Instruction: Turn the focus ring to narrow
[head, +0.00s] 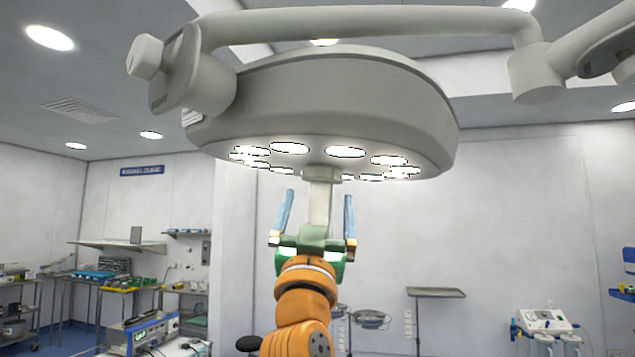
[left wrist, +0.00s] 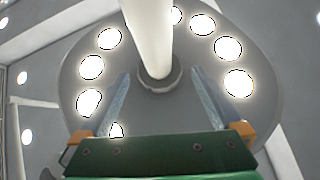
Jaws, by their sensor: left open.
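The surgical lamp head (head: 340,95) hangs overhead, its lit lamps facing down. A pale handle (head: 320,205) sticks down from the middle of its underside. The focus ring seems to be the grey collar (left wrist: 160,84) where the handle meets the lamp in the left wrist view; in the head view that spot shows as a pale block (head: 322,173). My left gripper (head: 319,196) is open and points up below the lamp. Its blue fingers stand on either side of the handle, apart from it, with the tips a little below the lamp. My right gripper is not in view.
The lamp's jointed arm (head: 370,22) runs across the top. A side knob (head: 146,57) sits at the lamp's left. Shelves and benches with equipment (head: 120,275) stand far left, and a small tray stand (head: 436,293) stands behind. Space beside my gripper is free.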

